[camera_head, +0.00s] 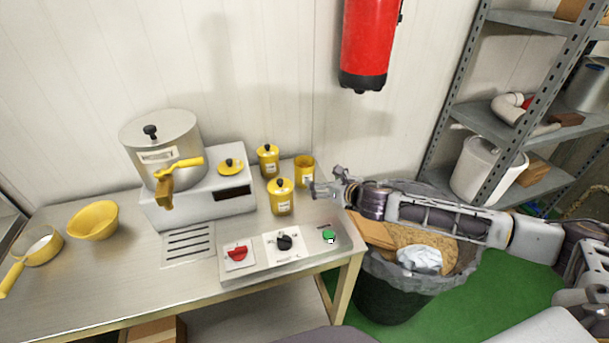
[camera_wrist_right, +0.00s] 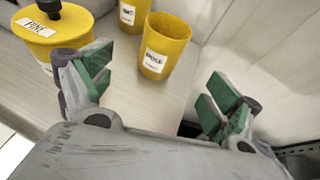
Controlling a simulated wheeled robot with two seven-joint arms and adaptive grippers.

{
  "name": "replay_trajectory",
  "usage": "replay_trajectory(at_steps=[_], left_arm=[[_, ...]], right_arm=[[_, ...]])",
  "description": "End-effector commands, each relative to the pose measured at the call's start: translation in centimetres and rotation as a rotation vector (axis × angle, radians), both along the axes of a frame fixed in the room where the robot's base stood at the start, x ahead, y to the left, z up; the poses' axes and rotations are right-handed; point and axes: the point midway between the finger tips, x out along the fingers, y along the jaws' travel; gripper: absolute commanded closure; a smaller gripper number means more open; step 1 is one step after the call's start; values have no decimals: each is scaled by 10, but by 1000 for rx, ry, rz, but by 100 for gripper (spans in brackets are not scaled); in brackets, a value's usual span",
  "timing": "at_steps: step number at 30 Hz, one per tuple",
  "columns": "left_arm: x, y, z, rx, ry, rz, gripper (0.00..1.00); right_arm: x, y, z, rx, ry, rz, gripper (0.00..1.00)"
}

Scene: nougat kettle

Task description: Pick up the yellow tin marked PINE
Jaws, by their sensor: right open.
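The yellow tin (camera_head: 281,201) with a black-knobbed lid stands upright on the steel table. In the right wrist view the tin (camera_wrist_right: 62,28) is at the upper left, and the small lid label appears to read PINE. My right gripper (camera_head: 318,189) is open and empty, just right of this tin. In the wrist view its green-padded fingers (camera_wrist_right: 155,98) are spread apart, the left one overlapping the tin's near side in the picture; I cannot tell whether they touch. My left gripper is not in view.
An open yellow tin (camera_head: 304,169) and a lidded one (camera_head: 267,160) stand behind. Left are a cooker (camera_head: 205,205) with a pot (camera_head: 162,141) and a loose lid (camera_head: 230,165). A control panel (camera_head: 285,248) lies in front. A bin (camera_head: 385,296) stands right of the table.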

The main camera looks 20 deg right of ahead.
Motion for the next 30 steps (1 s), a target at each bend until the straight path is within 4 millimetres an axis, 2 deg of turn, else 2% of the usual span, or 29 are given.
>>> replay_trajectory(at_steps=[21,30], left_arm=[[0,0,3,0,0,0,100],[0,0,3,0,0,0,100]], right_arm=[[51,16,-22,2,-1,1,9],[60,19,-26,0,0,1,9]])
